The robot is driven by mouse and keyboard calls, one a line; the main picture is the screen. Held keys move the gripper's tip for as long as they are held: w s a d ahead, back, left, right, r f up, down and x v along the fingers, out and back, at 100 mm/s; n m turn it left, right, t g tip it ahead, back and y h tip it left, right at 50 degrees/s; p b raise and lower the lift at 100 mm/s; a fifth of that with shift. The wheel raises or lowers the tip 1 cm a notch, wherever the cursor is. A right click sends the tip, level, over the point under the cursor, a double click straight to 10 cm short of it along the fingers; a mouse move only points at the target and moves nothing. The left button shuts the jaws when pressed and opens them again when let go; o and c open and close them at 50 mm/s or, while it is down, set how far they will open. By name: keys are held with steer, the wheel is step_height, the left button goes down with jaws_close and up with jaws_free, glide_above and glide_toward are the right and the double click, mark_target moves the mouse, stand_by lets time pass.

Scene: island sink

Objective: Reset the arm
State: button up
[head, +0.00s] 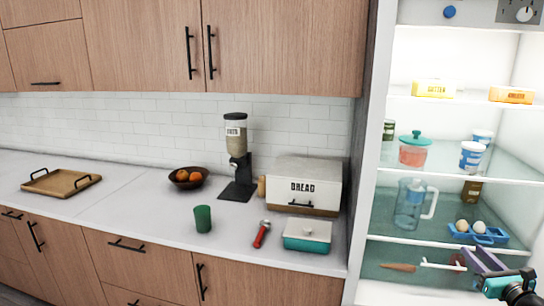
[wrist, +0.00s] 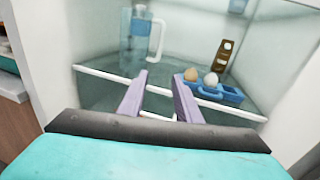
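My gripper (head: 482,258) is at the lower right of the head view, in front of the open fridge near its lower shelves. In the wrist view my gripper (wrist: 160,78) shows two purple fingers spread apart with nothing between them, so it is open and empty. Past the fingers are a shelf edge, the blue egg tray (wrist: 228,94) with two eggs, and a clear pitcher (wrist: 136,40). The gripper appears apart from them.
The fridge also holds a red container with a teal lid (head: 414,150) and yellow boxes (head: 436,89). On the counter are a bread box (head: 303,182), teal dish (head: 307,238), green cup (head: 203,219), fruit bowl (head: 187,181) and wooden tray (head: 60,184).

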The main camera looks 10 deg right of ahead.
steer(key=w+a+f+n+g+y, duration=0.4)
steer(key=a+f+n, duration=0.2)
steer(key=a+f, duration=0.7)
steer(key=w+a+f+n+g+y, duration=0.35)
steer(key=a+f+n, duration=0.25)
steer(key=a+f, duration=0.75)
steer(key=s+a+f+n+g+y, duration=0.1)
steer(key=s+a+f+n+g, duration=0.2)
steer(key=a+f+n, duration=0.35)
steer(key=s+a+f+n+g, duration=0.3)
steer(key=a+f, duration=0.5)
steer(key=a, duration=0.2)
steer(key=s+a+f+n+g+h, duration=0.2)
steer(key=s+a+f+n+g, duration=0.1)
steer(key=s, duration=0.5)
steer(key=s+a+f+n+g+h, duration=0.1)
steer(key=s+a+f+n+g, duration=0.2)
steer(key=s+f+n, duration=0.3)
steer(key=s+a+f+n+g+h, duration=0.2)
steer(key=s+f+n, duration=0.3)
steer(key=s, duration=0.6)
steer(key=shift+a+n+g+h, duration=0.35)
steer(key=shift+a+n+g, duration=0.55)
steer(key=shift+n, duration=0.15)
steer(key=shift+f, duration=0.1)
steer(key=shift+c, duration=0.5)
